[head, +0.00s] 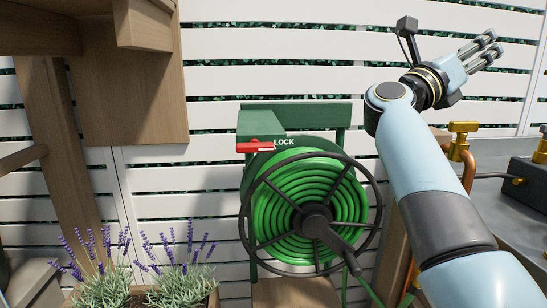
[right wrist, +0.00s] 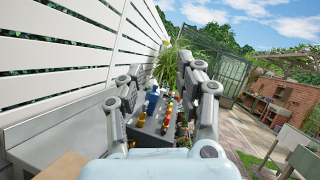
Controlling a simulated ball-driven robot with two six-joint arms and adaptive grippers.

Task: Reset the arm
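My right arm (head: 425,185) is light blue and dark grey and rises from the lower right in the head view. My right gripper (head: 492,44) is up in front of the white slatted fence, pointing to the upper right. In the right wrist view the right gripper (right wrist: 167,72) has its two fingers apart with nothing between them. My left arm and left gripper do not show.
A green hose reel (head: 350,205) with a red lock lever (head: 255,147) hangs left of my arm. A brass tap (head: 463,128) on a copper pipe is right of it. Lavender (head: 180,275) stands at lower left. A grey box (right wrist: 150,128) with coloured fittings lies beyond the fingers.

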